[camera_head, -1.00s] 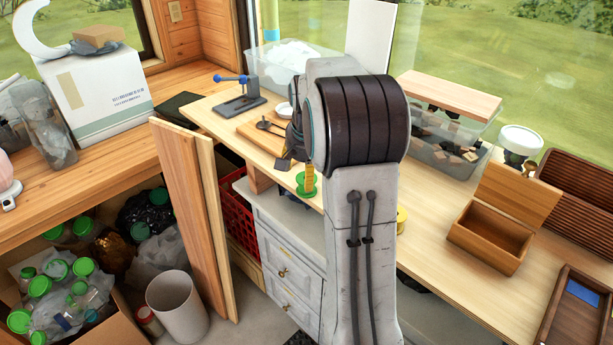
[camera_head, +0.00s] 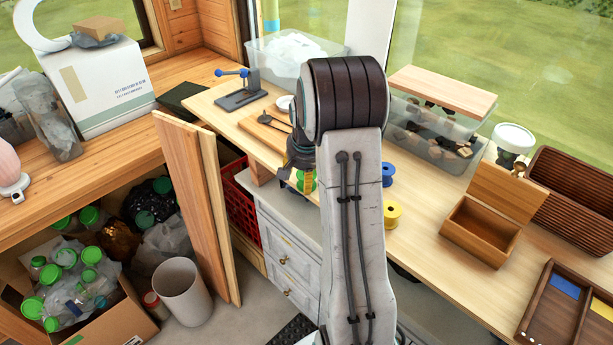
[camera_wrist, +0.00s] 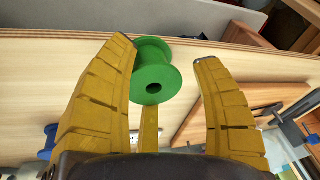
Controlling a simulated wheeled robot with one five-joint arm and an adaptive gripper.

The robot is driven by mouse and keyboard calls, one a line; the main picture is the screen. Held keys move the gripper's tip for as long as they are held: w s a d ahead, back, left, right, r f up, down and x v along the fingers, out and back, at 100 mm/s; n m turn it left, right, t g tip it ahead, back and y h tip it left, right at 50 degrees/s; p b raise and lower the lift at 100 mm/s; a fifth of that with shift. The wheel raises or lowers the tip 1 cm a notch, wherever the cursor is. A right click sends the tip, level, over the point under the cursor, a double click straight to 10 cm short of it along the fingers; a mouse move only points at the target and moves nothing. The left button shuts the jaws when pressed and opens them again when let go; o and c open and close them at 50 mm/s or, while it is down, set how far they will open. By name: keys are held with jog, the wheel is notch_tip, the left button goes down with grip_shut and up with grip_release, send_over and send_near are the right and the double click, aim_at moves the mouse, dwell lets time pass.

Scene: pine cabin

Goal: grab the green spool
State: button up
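The green spool (camera_wrist: 153,70) stands near the edge of the light wood table. In the wrist view it lies between the tips of my yellow fingers, close to the left finger, with a clear gap to the right one. My gripper (camera_wrist: 165,52) is open. In the head view my gripper (camera_head: 297,181) is low at the table's near edge, and only part of the green spool (camera_head: 309,182) shows beside it. My arm hides some of the table there.
A yellow spool (camera_head: 392,214) and a blue spool (camera_head: 388,171) stand right of my arm. A wooden board (camera_head: 266,124) and a blue-handled press (camera_head: 240,90) are behind the gripper. An open wooden box (camera_head: 487,222) is at right.

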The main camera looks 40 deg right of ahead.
jog(key=c, duration=0.8)
jog(key=shift+r, duration=0.15)
